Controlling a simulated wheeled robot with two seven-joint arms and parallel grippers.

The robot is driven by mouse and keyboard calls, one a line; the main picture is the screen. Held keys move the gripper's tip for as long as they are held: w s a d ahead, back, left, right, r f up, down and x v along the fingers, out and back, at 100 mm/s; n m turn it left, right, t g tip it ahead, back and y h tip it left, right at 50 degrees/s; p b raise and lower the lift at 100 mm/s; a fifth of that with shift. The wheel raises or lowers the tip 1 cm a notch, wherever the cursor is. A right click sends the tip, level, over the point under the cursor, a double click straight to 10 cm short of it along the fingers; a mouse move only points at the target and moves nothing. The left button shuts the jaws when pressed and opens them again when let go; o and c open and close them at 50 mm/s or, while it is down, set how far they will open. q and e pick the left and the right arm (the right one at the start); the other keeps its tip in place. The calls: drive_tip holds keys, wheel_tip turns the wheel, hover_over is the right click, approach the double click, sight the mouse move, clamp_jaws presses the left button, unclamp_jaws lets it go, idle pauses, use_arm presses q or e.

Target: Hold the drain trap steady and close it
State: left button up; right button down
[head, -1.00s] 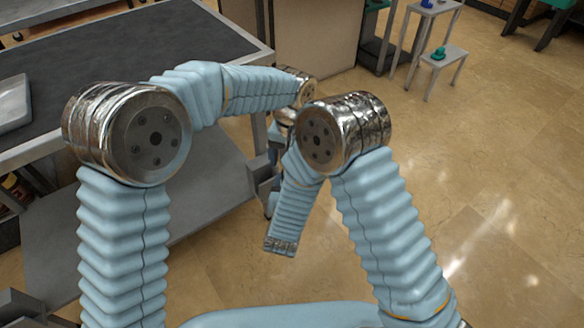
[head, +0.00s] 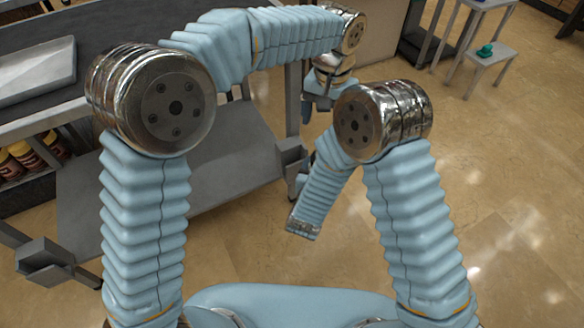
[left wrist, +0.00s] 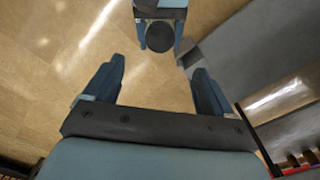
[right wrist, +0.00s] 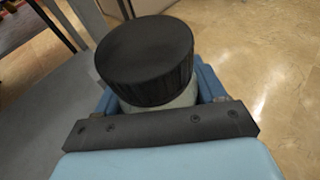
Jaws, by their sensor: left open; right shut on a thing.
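The drain trap (right wrist: 148,62) shows in the right wrist view as a pale round body under a wide black ribbed cap. My right gripper (right wrist: 155,92) is shut on it, with one blue finger on each side. In the left wrist view the trap's black cap (left wrist: 160,37) shows at the top, held by my right gripper. My left gripper (left wrist: 155,84) is open and empty, its fingers apart below the cap and not touching it. In the head view my left gripper (head: 318,101) is small beyond my arms, and the trap cannot be made out.
A grey bench with a dark top (head: 120,32) and a lower shelf (head: 225,150) stands at the left. A metal tray (head: 38,70) lies on it. A small grey stand with a green item (head: 486,50) is at the far right. Open tiled floor (head: 510,190) fills the right.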

use_arm(q)
drive_tip(key=w+a+f+n+t+h, duration=0.1)
drive_tip(key=w+a+f, duration=0.1)
drive_tip(key=a+f, duration=0.35)
drive_tip(key=w+a+f, duration=0.1)
drive_tip(key=a+f, duration=0.1)
drive_tip(key=f, duration=0.6)
drive_tip(key=w+a+f+n+t+h, duration=0.1)
drive_tip(key=w+a+f, duration=0.15)
drive_tip(key=f, duration=0.45)
drive_tip(key=s+a+f+n+h, duration=0.1)
drive_tip(key=s+a+f+n, duration=0.1)
drive_tip(key=s+f, duration=0.6)
drive_tip(key=s+a+f+n+g+h, duration=0.1)
drive_tip(key=s+f, duration=0.7)
drive_tip(key=s, duration=0.8)
drive_tip(key=shift+s+a+n, duration=0.2)
drive_tip(key=shift+a+n, duration=0.3)
drive_tip(key=shift+a, duration=0.4)
